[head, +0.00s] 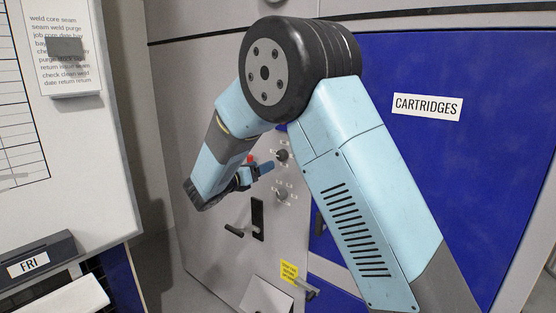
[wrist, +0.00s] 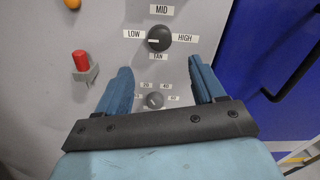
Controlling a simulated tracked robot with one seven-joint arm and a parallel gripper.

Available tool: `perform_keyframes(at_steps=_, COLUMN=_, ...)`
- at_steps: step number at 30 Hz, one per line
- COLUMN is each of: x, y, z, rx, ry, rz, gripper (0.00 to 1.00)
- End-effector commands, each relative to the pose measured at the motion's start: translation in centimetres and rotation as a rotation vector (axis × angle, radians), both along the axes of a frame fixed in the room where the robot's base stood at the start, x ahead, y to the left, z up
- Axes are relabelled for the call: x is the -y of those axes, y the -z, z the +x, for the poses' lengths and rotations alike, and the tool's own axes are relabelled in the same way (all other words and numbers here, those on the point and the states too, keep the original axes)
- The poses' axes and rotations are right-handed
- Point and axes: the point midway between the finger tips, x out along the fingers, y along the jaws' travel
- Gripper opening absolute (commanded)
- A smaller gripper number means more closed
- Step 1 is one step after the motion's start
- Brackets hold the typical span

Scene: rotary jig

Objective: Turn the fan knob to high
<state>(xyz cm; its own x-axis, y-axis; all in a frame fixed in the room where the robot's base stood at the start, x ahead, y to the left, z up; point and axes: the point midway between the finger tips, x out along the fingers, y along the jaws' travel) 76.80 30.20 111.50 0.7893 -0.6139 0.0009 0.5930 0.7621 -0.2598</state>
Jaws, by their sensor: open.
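The fan knob (wrist: 158,38) is a round black dial on the grey panel, with labels LOW, MID and HIGH around it and FAN below. Its white mark points left, toward LOW. My gripper (wrist: 160,66) is open and empty, with its two blue fingers apart. In the wrist view the fan knob shows above the fingertips, centred between them and not gripped. In the head view the fan knob (head: 282,155) is small, just right of my gripper (head: 268,167); the contact gap cannot be judged there.
A second, grey knob (wrist: 154,101) with number labels sits below the fan knob. A red button (wrist: 81,61) on a grey block is to the left, and an orange round part (wrist: 72,3) is above it. A blue door (head: 470,170) stands right; a black lever (head: 257,218) is lower down.

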Motion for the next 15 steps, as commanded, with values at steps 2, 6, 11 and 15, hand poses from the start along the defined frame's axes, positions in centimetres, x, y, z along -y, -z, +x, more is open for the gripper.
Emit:
perform_keyframes(at_steps=2, x=1.0, y=0.0, z=1.2, rx=0.0, ry=0.002, rz=0.0, gripper=0.69)
perform_keyframes(at_steps=6, x=2.5, y=0.0, z=3.1, rx=0.0, ry=0.001, rz=0.001, gripper=0.69)
perform_keyframes(at_steps=11, x=4.1, y=0.0, z=5.2, rx=0.0, ry=0.001, rz=0.001, gripper=0.69)
perform_keyframes(at_steps=15, x=5.2, y=0.0, z=6.6, rx=0.0, ry=0.0, rz=0.001, gripper=0.69)
